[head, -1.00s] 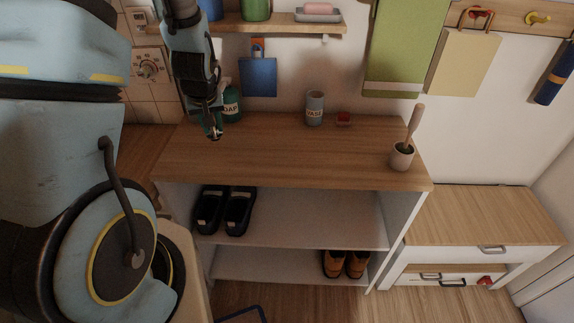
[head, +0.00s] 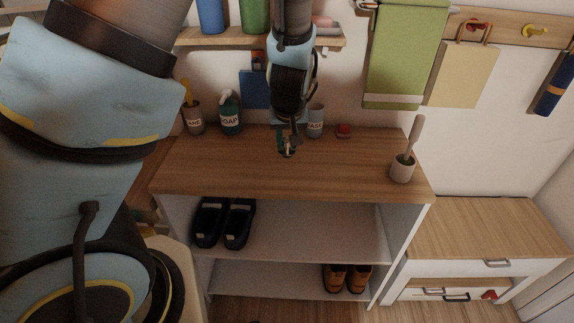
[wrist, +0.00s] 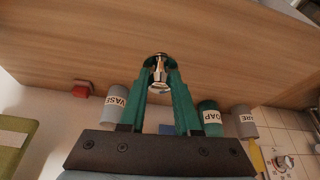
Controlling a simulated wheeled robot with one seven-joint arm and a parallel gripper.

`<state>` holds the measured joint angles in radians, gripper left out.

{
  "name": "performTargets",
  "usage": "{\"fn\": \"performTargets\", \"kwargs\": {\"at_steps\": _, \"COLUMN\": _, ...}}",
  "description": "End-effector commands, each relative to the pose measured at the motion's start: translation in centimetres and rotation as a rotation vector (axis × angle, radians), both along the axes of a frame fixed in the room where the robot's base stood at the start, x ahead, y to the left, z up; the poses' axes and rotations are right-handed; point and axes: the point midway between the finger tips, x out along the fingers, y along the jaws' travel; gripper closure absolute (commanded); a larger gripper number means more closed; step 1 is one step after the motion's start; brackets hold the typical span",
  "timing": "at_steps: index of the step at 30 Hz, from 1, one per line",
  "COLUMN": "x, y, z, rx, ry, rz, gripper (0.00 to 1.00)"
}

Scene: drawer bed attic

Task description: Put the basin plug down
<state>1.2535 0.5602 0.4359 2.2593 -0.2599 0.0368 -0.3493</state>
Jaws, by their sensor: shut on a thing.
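The basin plug (wrist: 158,72) is a small shiny metal piece held between the fingertips of my gripper (wrist: 159,84) in the wrist view. In the head view my gripper (head: 287,150) hangs over the wooden top of the shoe cabinet (head: 230,175), near its back middle. The plug shows there only as a small bright tip (head: 289,153). My gripper is shut on it. I cannot tell whether the plug touches the top or is just above it.
Along the cabinet's back stand a cup (head: 194,122), a soap bottle (head: 230,115), a vase (head: 315,120) and a small red object (head: 344,130). A pot with a handled brush (head: 403,165) stands at the right end. The front of the top is clear.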

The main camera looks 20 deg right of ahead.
Motion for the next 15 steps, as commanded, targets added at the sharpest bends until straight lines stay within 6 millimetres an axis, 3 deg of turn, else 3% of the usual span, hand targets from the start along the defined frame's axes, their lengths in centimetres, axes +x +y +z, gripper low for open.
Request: {"fn": "performTargets", "kwargs": {"at_steps": 15, "x": 0.0, "y": 0.1, "z": -6.1, "rx": 0.001, "ry": 0.001, "rz": 0.000, "gripper": 1.00}}
